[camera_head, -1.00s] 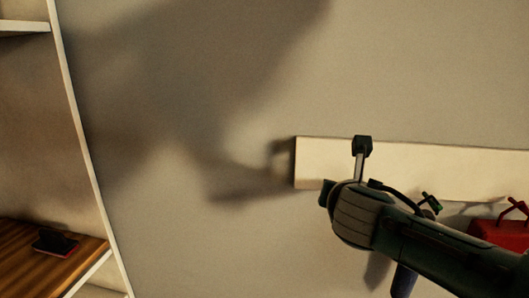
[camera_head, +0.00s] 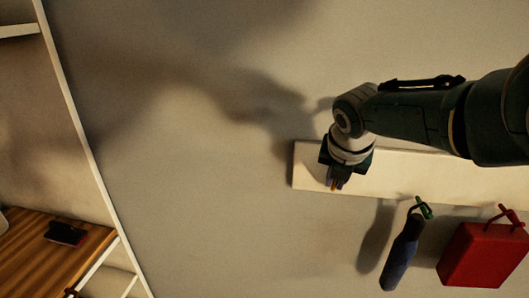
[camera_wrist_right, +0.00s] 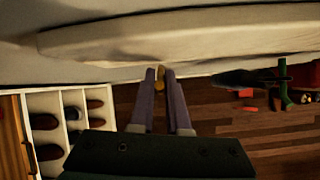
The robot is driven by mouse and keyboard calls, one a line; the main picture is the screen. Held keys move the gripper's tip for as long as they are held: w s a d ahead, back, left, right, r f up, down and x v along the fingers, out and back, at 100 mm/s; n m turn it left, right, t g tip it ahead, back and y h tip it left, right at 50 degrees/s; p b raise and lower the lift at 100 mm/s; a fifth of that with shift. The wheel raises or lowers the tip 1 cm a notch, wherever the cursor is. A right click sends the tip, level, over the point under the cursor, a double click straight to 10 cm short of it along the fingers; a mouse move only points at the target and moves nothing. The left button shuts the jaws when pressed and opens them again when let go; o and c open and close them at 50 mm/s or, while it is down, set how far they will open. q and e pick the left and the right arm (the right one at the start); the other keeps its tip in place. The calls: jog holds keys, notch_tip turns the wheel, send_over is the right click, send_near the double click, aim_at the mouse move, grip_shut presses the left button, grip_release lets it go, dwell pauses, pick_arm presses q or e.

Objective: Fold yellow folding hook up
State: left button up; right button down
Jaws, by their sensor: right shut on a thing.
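The yellow folding hook (camera_wrist_right: 159,77) shows as a small yellow piece between the fingertips in the right wrist view, at the lower edge of the pale wall board (camera_wrist_right: 200,35). In the head view it is mostly hidden by my right gripper (camera_head: 336,184), which points down at the left part of the board (camera_head: 430,180). In the right wrist view the two grey fingers of my right gripper (camera_wrist_right: 160,75) are close together, shut on the hook. I cannot tell the hook's exact angle. My left gripper is not in view.
To the right, a green hook (camera_head: 424,208) holds a blue item (camera_head: 402,255), and a red bag (camera_head: 484,254) hangs from a red hook (camera_head: 506,216). A shelf unit (camera_head: 85,140) stands at the left. The wall (camera_head: 230,230) left of the board is bare.

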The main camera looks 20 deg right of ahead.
jog(key=shift+d+f, duration=0.1)
jog(key=shift+d, duration=0.1)
dwell(0.5)
jog(key=c, duration=1.1)
grip_release()
jog(key=shift+o, duration=0.9)
jog(key=shift+a, duration=0.1)
jog(key=p+v, duration=1)
jog(key=p, duration=0.2)
jog(key=shift+w, duration=0.2)
